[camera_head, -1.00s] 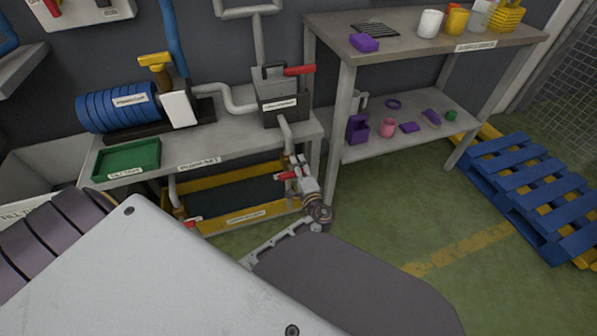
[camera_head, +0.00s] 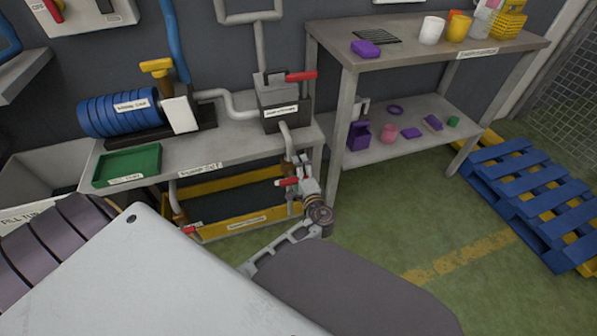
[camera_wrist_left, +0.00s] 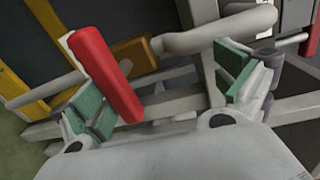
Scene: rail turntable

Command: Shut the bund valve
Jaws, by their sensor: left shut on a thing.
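A valve with a red lever (camera_head: 287,182) is at the right end of the yellow-edged bund tray (camera_head: 215,233), under the bench. In the left wrist view the red lever (camera_wrist_left: 105,75) stands beside a brass-coloured body (camera_wrist_left: 132,50) on a grey pipe. My left gripper (camera_head: 300,184) is at this lever. In the wrist view its green-padded fingers (camera_wrist_left: 168,92) are spread around the lever's side, and the lever lies against the left pad. The right pad appears apart from it. A second red lever (camera_head: 189,229) is at the tray's left front corner. My right gripper is not in view.
The bench (camera_head: 240,145) above the tray carries a blue ribbed motor (camera_head: 118,112), a green tray (camera_head: 127,166) and a grey box (camera_head: 283,100) with a red handle. A shelf table (camera_head: 400,60) stands close on the right. Blue pallets (camera_head: 530,190) lie on the floor at right.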

